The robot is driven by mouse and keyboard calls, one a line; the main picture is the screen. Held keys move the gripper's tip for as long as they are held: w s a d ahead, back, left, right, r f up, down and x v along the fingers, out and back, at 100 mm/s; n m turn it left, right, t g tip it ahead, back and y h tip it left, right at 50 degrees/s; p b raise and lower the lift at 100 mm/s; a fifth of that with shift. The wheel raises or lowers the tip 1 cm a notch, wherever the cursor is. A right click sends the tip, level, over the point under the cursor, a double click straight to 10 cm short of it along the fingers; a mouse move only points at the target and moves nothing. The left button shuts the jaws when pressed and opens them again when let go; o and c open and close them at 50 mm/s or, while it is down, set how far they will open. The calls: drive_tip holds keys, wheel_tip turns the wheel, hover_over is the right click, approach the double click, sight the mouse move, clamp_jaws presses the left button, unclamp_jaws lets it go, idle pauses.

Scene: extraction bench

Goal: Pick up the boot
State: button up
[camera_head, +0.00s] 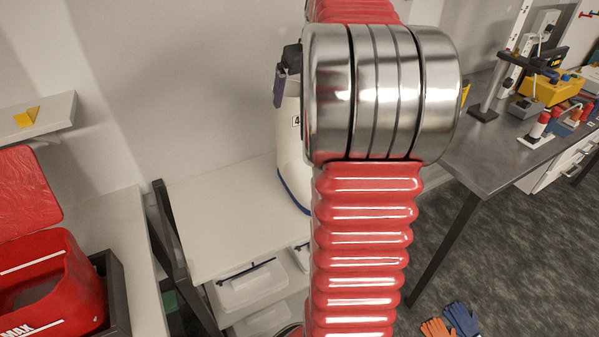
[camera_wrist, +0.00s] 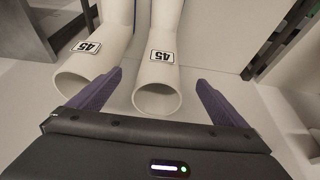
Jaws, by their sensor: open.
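Two white boots marked 45 stand side by side in the wrist view, the left boot (camera_wrist: 115,38) and the right boot (camera_wrist: 165,24). Their round open tops face the camera. My gripper (camera_wrist: 160,78) is open, its two purple fingers apart. The right boot's top lies between the fingers in the picture; whether they touch it I cannot tell. The left finger overlaps the edge of the left boot's opening. In the head view, one white boot (camera_head: 291,150) with a blue sole edge shows on a white shelf, partly hidden behind my arm. One purple finger shows at its top.
The white shelf (camera_head: 225,215) has free room left of the boot. A dark upright frame (camera_head: 172,240) borders it. A red case (camera_head: 50,285) stands at left. A grey workbench (camera_head: 490,160) with tools is at right; gloves (camera_head: 452,322) lie on the floor.

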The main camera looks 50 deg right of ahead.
sight(296, 108)
drive_tip(key=shift+x, duration=1.1)
drive_tip(key=shift+f, duration=0.1)
drive_tip(key=shift+w+x, duration=0.2)
drive_tip(key=shift+x, duration=2.3)
drive_tip(key=shift+c, duration=0.5)
drive_tip(key=c, duration=2.1)
drive_tip(key=shift+r, duration=0.25)
wheel_tip(296, 108, up, 10)
drive_tip(key=shift+f, duration=0.1)
